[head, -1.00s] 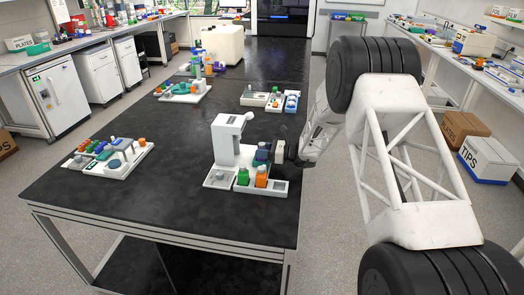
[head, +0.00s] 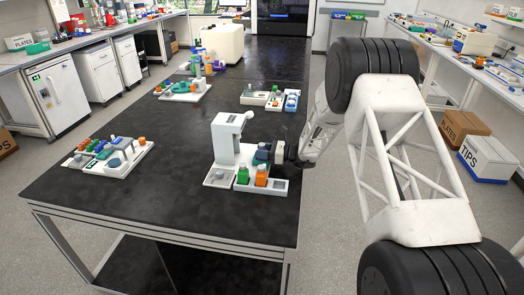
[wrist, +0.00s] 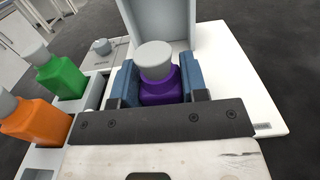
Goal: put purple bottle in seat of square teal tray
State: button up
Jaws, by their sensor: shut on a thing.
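The purple bottle (wrist: 158,90) with a grey cap is upright between the two blue fingers of my gripper (wrist: 160,85) in the wrist view. The fingers are shut on its sides. It is over the white base of a stand; I cannot tell whether it touches the base. In the head view my gripper (head: 268,154) is at the right side of this stand and its fingers mostly hide the bottle. I cannot clearly single out the square teal tray; a teal-green piece (head: 182,88) sits on a white board at the back left.
The white stand (head: 224,150) rises close beside my gripper. A green bottle (wrist: 60,75) and an orange bottle (wrist: 33,120) stand in a white rack just left of my gripper. More loaded boards lie at the left (head: 90,165) and back. The middle of the black table is clear.

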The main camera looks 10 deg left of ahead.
dwell(0.3)
jog(key=o, duration=1.4)
jog(key=shift+r, duration=0.2)
jog(key=shift+r, duration=3.25)
